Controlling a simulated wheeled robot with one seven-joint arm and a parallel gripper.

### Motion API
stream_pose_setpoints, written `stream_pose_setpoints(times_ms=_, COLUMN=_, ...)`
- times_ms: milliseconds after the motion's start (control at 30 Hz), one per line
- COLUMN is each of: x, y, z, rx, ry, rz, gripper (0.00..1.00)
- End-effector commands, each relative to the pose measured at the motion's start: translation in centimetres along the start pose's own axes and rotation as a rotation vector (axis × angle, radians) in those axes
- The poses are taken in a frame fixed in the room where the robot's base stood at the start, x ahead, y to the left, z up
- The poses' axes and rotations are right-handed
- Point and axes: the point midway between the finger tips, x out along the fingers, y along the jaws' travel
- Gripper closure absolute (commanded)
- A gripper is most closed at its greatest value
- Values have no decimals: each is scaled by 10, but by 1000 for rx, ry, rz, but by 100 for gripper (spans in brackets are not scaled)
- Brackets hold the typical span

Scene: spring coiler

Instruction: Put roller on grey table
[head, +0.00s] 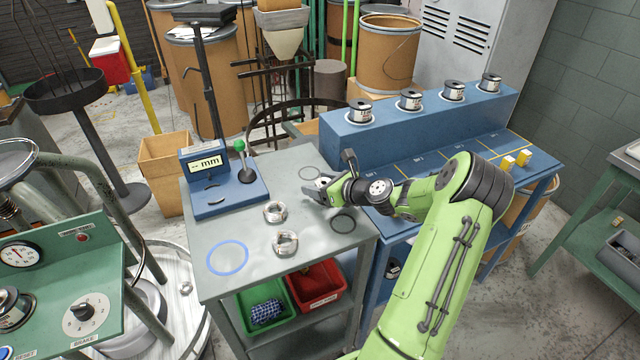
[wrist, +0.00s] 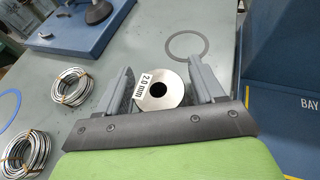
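The roller (wrist: 158,88) is a silver cylinder with a dark centre hole and a white "2.0 mm" label. In the wrist view it sits between the two fingers of my gripper (wrist: 160,84), which appear closed against its sides. In the head view my gripper (head: 318,190) is over the right part of the grey table (head: 235,285), and the roller (head: 322,182) shows only small at the fingers. I cannot tell whether its underside touches the tabletop. The grey table also shows in the wrist view (wrist: 135,45).
Two wire coils (head: 275,212) (head: 286,243), a blue ring (head: 227,258), dark ring outlines (head: 343,223) and a blue mm gauge (head: 215,188) are on the table. A blue bench (head: 420,125) with several spools stands to the right. Green and red bins (head: 318,285) sit below.

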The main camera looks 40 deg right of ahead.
Motion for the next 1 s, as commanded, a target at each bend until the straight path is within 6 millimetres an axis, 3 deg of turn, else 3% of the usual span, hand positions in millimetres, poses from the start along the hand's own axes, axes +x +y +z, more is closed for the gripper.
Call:
stream_pose_setpoints(times_ms=367, x=-5, y=-1, z=3, rx=0, ry=0, rz=-2, gripper=25)
stream_pose_setpoints(times_ms=800, x=-108, y=-1, z=4, rx=1, ry=1, rz=-3, gripper=25)
stream_pose_setpoints(times_ms=933, x=-119, y=1, z=4, rx=-6, ry=2, rz=3, gripper=25)
stream_pose_setpoints(times_ms=1000, x=-116, y=12, z=8, rx=-72, ry=32, rz=33, gripper=25)
